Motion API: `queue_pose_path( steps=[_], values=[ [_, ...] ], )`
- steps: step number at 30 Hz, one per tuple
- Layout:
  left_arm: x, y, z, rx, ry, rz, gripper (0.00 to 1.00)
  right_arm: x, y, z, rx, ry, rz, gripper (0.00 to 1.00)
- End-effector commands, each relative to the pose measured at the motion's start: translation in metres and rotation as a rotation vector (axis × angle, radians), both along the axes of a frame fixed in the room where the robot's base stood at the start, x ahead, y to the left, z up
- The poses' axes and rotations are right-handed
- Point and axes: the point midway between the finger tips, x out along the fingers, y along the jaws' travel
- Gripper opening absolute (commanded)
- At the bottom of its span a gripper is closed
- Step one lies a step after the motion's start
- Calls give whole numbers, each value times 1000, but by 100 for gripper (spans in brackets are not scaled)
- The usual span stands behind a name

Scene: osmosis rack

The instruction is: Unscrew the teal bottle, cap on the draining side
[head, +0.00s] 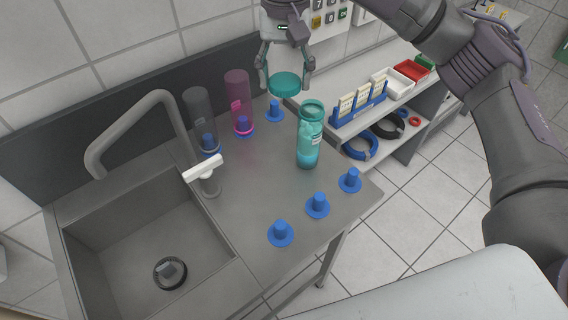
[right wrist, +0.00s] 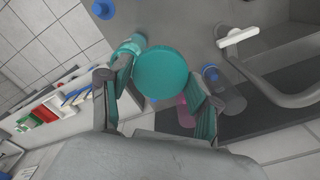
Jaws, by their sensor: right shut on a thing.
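The teal bottle (head: 310,140) stands upright and open-topped on the draining side (head: 262,185) of the sink unit. Its teal cap (head: 286,84) is off the bottle, up and to the left of its mouth in the head view. My right gripper (head: 287,82) is shut on the cap and holds it in the air. In the right wrist view the cap (right wrist: 161,73) sits between the fingers and partly hides the bottle (right wrist: 130,48) behind it. My left gripper is in neither view.
Blue pegs (head: 318,205) stand along the front and back of the draining side. A pink bottle (head: 239,103) and a grey bottle (head: 202,122) sit upside down on pegs. The tap (head: 150,115) and sink basin (head: 150,245) are left. The draining surface's middle is clear.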

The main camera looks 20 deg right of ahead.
Motion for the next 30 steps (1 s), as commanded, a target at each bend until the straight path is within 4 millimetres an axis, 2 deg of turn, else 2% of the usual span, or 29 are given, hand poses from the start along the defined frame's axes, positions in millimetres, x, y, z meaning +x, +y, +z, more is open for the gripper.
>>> queue_pose_path(
  steps=[2, 5, 11, 24, 30],
  values=[
    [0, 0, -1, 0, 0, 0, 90, 2, 4, 2, 1, 3, -15, 20],
    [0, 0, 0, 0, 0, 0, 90, 2, 5, -7, 1, 8, -23, 20],
    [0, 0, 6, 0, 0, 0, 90, 1, 5, -57, 1, 12, -24, 20],
    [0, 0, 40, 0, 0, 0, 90, 1, 4, -173, -1, 10, -25, 20],
    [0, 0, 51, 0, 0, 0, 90, 1, 4, -216, 0, 6, -23, 20]
  ],
)
